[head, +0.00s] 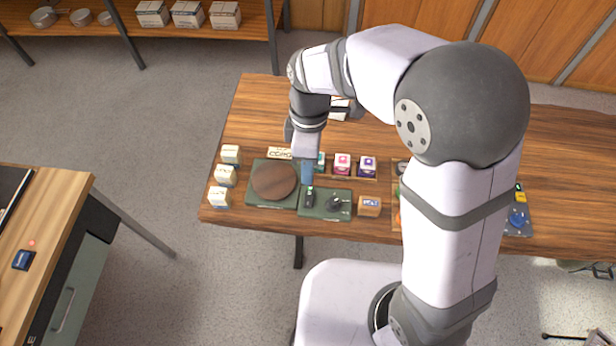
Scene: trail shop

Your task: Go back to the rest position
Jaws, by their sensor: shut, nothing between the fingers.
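My gripper (307,180) points down over the wooden table (246,114), at the gap between a round brown disc on a dark green base and a small green panel. Its fingers are shut with nothing visible between them. The fingertips appear close to a black upright part (310,198) with a green light on the panel. I cannot tell whether they touch it. My arm reaches in from the right and hides part of the table.
The brown disc (273,181) and green panel (338,207) are near the front edge. Small white boxes (226,174) stand at the left, with pink and purple boxes (342,164) right of my gripper. Another bench (45,215) is at the left, across open floor.

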